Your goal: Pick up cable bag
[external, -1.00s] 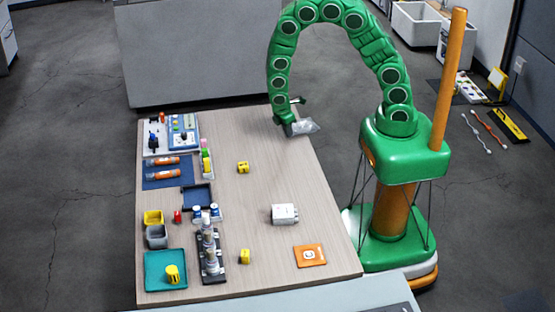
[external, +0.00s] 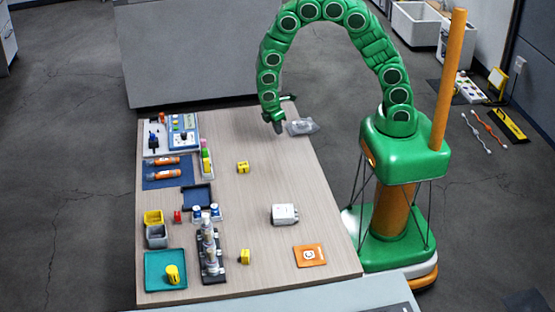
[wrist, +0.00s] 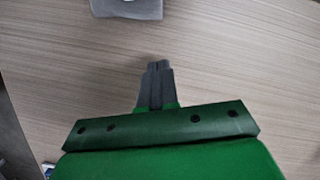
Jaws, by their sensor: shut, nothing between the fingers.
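The cable bag, a clear grey pouch (external: 302,127), lies at the far right edge of the table. In the wrist view the grey item at the top edge (wrist: 127,9), partly cut off by the frame, appears to be this bag. My gripper (external: 279,129) is just left of the bag, low over the table and apart from it. In the wrist view its two grey fingers (wrist: 157,66) are together with nothing between them, and bare tabletop lies between them and the bag.
A yellow block (external: 243,167) and a white device (external: 285,214) stand nearer on the wooden table (external: 270,190). Trays, bottles and tools crowd the left side. The table around my gripper is clear.

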